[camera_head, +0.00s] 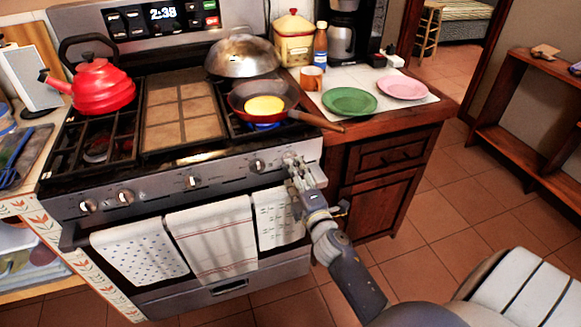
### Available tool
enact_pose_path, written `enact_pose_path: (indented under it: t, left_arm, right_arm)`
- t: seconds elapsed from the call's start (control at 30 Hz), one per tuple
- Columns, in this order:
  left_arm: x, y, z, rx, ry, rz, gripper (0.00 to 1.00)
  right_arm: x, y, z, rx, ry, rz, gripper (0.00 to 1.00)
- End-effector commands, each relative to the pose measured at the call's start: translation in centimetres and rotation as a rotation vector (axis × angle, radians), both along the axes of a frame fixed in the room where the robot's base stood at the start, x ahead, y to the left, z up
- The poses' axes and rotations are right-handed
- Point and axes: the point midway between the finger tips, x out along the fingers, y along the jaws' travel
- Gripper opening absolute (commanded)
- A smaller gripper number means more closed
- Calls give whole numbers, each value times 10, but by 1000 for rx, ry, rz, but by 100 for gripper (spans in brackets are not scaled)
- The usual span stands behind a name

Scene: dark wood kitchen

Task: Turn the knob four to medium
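The stove's front panel (160,188) carries a row of silver knobs. From the left, I see a first knob (88,206), a second knob (125,197), a third knob (192,181) and a fourth knob (257,165). My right gripper (291,163) is at the panel's right end, to the right of the fourth knob. My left gripper is not in view.
A frying pan (244,94) with yellow food sits over a blue flame; its handle reaches over the counter. A red kettle (101,87) and a domed wok lid (241,57) are on the stove. Towels (213,240) hang below the knobs. Green (349,101) and pink plates stand right.

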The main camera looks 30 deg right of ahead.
Motion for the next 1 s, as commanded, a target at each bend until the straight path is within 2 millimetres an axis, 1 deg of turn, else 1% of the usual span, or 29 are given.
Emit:
enact_pose_path:
  t: [0.03,0.2,0.3,0.4,0.57,1.0]
  left_arm:
    - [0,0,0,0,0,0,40]
    - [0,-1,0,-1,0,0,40]
    - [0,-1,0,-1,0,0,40]
    - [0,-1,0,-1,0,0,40]
    - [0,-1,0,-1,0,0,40]
    - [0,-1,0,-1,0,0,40]
  right_arm:
    - [-12,3,-1,3,2,-1,55]
    - [-43,10,-1,2,3,-2,55]
    - [-57,14,-1,3,1,-2,55]
    - [-66,16,0,2,1,-1,55]
    - [-72,17,0,0,0,-1,55]
    - [-72,17,0,0,0,0,55]
